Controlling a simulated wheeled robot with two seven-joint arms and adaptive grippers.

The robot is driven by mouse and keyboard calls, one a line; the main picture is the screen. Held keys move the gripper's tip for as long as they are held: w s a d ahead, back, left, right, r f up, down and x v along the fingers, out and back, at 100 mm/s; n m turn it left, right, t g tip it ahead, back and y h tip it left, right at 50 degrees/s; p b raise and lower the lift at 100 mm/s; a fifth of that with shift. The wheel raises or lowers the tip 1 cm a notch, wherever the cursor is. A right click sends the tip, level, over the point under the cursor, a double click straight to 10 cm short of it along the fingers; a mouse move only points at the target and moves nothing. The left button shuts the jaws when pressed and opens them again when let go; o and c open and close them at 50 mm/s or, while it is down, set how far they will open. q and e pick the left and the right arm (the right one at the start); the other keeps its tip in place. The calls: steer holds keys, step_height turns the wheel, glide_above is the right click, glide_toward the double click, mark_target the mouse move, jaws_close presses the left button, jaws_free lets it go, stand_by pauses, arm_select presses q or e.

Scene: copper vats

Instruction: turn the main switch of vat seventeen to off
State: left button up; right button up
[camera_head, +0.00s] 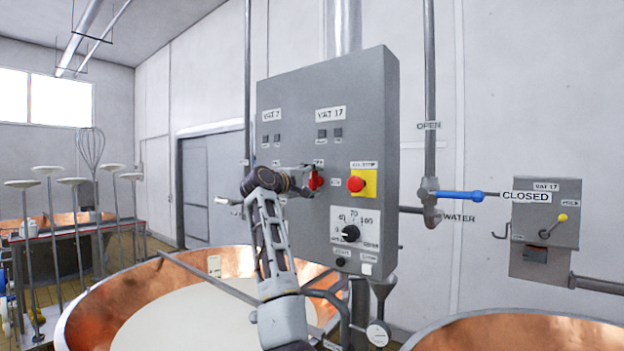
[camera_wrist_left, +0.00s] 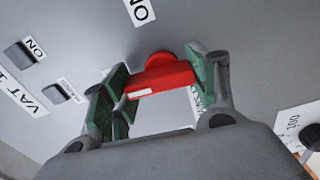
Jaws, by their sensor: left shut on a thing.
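The grey control panel (camera_head: 290,90) carries a VAT 7 label (camera_head: 272,115) on its left and a VAT 17 label (camera_head: 331,114) on its right. The red main switch (camera_head: 317,181) sits below the VAT 17 label. My left gripper (camera_head: 312,180) reaches it from the left and is shut on its handle. In the left wrist view the red handle (camera_wrist_left: 162,79) lies between the green finger pads. An ON label (camera_wrist_left: 140,11) shows above the switch there; another label is partly hidden behind a finger. My right gripper is not in view.
A red emergency-stop button on a yellow plate (camera_head: 370,185) is close right of the switch. A black temperature dial (camera_head: 351,233) is below. My left arm extends over a copper vat (camera_head: 90,310). A blue-handled water valve (camera_head: 460,196) and a grey VAT 17 box (camera_head: 560,190) are farther right.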

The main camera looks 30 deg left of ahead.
arm_select(q)
steer(key=shift+n, duration=0.5)
steer(key=o, duration=1)
steer(key=shift+a, duration=0.1)
steer(key=shift+s, duration=0.15)
steer(key=s, duration=0.7)
steer(key=s+a, duration=0.1)
steer(key=s, duration=0.3)
steer(key=shift+s, duration=0.35)
steer(key=shift+d+f, duration=0.1)
steer(key=shift+f, duration=0.05)
